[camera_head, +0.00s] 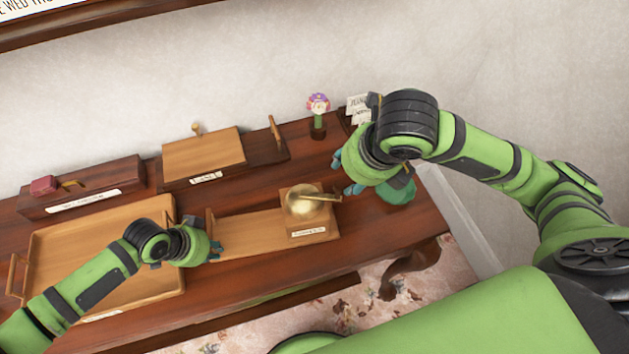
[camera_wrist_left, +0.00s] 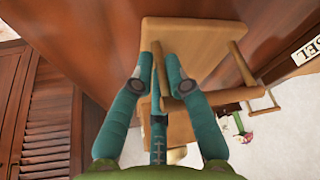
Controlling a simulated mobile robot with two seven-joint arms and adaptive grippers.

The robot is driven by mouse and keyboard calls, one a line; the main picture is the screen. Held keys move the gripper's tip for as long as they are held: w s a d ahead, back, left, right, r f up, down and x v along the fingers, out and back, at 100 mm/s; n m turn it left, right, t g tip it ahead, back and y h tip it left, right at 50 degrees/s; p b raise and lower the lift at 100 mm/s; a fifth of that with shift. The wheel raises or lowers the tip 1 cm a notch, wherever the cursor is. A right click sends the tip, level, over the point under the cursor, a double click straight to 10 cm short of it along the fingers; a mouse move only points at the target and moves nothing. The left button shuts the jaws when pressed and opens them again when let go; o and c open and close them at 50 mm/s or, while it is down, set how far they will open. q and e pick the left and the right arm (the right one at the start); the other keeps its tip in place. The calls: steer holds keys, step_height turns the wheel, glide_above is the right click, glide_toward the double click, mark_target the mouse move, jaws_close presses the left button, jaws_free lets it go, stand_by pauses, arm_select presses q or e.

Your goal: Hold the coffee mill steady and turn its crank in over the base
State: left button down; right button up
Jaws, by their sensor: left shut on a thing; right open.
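The coffee mill (camera_head: 303,203) has a brass dome on a square wooden base (camera_head: 310,236) with a label. Its crank (camera_head: 323,197) points right from the dome, its end about at the base's right edge. My right gripper (camera_head: 343,174) is open and empty, above and right of the crank.
A wooden tray (camera_head: 35,275) lies at the left. A stand with a board (camera_head: 203,155) and a dark box (camera_head: 85,190) line the back. A flower figure (camera_head: 318,105) stands behind. A green object (camera_head: 398,192) sits below my right wrist near the table's right end.

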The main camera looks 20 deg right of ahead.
mark_target(339, 183)
steer(key=x, duration=1)
steer(key=shift+w+f, duration=0.15)
steer(key=shift+f, duration=0.05)
jaws_close()
